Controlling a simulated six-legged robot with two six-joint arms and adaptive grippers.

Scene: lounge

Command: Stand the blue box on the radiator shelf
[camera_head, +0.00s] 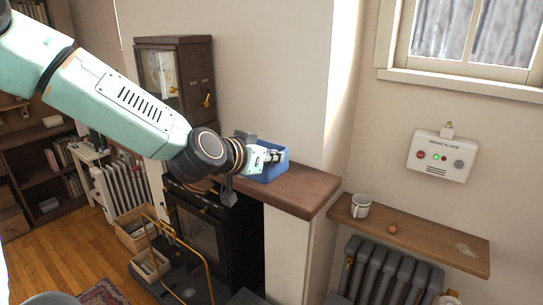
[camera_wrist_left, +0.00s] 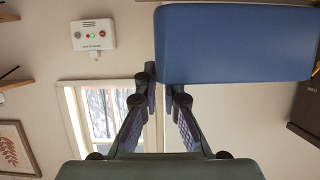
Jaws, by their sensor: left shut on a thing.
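The blue box (camera_head: 270,175) is at the wooden mantel over the fireplace in the head view; I cannot tell whether it rests on the wood or hangs just above it. My left gripper (camera_head: 268,157) is shut on the box and hides part of it. In the left wrist view the box (camera_wrist_left: 235,45) fills the upper right, with the left fingertips (camera_wrist_left: 163,88) at its near left edge. The radiator shelf (camera_head: 430,235) is a wooden board to the right, above a grey radiator, apart from the box. My right gripper is not in view.
A white mug (camera_head: 361,206) stands at the shelf's left end, with a small orange-brown thing (camera_head: 392,229) beside it. The shelf's right part is bare apart from a pale patch. The mantel (camera_head: 305,192) ends left of the shelf.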

